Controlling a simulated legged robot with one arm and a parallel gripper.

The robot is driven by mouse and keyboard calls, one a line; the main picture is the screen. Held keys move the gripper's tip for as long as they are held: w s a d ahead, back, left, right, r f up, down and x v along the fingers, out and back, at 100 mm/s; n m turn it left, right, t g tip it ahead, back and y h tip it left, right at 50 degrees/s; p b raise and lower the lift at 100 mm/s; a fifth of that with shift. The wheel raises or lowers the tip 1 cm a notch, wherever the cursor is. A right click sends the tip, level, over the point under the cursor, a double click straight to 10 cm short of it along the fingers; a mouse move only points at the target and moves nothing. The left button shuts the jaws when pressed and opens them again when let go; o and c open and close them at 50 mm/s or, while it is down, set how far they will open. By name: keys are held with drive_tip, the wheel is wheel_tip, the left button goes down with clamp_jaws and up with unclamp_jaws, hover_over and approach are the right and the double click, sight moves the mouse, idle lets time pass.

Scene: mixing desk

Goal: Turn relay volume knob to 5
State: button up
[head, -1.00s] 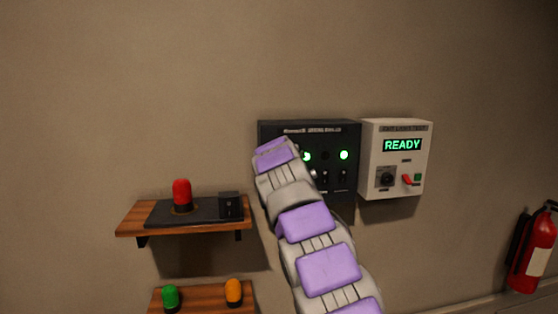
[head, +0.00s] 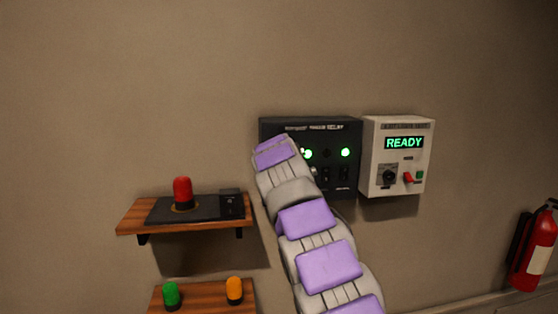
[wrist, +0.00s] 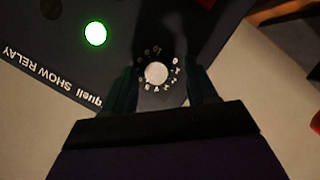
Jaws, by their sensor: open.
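The dark relay panel (head: 352,133) is mounted on the wall, with two lit green lamps showing in the head view. My arm covers its left part there and hides my gripper. In the wrist view the panel (wrist: 60,65) appears upside down, lettered "SHOW RELAY". A round pale knob (wrist: 156,73) with a ring of small numerals sits on it. My gripper (wrist: 163,82) is open, with one dark finger on each side of the knob. I cannot tell whether the fingers touch it. The knob's pointer setting is not readable.
A white box (head: 398,160) reading "READY" hangs right of the panel. A wooden shelf (head: 130,218) with a red lamp (head: 182,192) is at left. Below it are green and orange lamps on another shelf (head: 202,293). A fire extinguisher (head: 530,252) is at far right.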

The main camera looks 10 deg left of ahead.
drive_tip(key=shift+s+d+r, duration=0.1)
drive_tip(key=a+b+v, duration=0.1)
drive_tip(key=b+v, duration=0.2)
drive_tip(key=v, duration=1.4)
drive_tip(key=shift+d, duration=0.3)
